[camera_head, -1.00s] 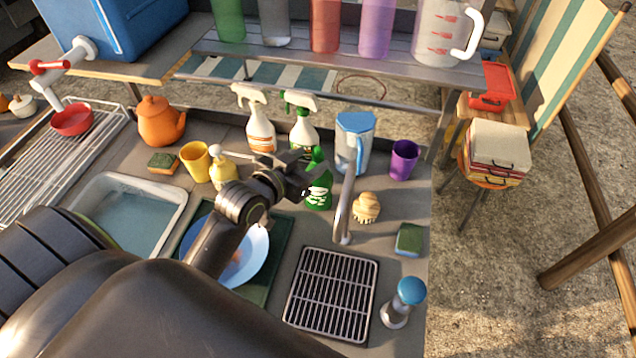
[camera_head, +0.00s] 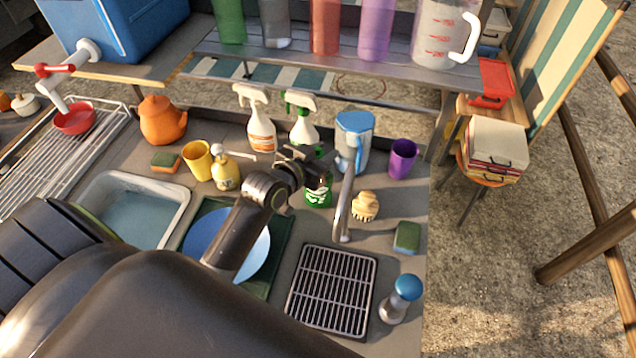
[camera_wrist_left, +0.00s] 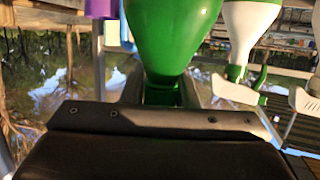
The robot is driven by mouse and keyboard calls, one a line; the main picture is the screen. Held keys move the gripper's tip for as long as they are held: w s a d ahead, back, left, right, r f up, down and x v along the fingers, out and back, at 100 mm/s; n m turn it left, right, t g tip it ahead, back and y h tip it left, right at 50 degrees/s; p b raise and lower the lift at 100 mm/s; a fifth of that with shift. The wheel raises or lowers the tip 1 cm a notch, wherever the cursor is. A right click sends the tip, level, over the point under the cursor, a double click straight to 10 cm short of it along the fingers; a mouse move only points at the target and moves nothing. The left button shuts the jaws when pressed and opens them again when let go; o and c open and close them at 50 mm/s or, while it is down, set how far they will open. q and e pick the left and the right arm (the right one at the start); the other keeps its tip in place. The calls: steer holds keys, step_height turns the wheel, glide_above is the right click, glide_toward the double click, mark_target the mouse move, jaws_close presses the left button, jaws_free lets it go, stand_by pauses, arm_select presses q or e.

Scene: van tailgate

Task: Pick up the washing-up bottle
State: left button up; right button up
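The washing-up bottle (camera_head: 318,193) is green with a pale label. It stands upright on the counter, between the spray bottles and the tap, its top partly hidden by my left gripper. My left gripper (camera_head: 318,160) is at the bottle's upper part. In the left wrist view the green bottle (camera_wrist_left: 170,35) is large and central, with its narrow neck between the two fingers (camera_wrist_left: 165,92). The fingers look apart, one on each side of the neck; whether they touch it I cannot tell. My right gripper is not in view.
Two spray bottles (camera_head: 259,125) stand behind, with a filter jug (camera_head: 353,145) and purple cup (camera_head: 402,160) to the right. The tap (camera_head: 343,215) and a brush (camera_head: 365,207) are close by. A yellow soap dispenser (camera_head: 226,175) stands left.

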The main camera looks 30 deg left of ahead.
arm_select(q)
jaws_close()
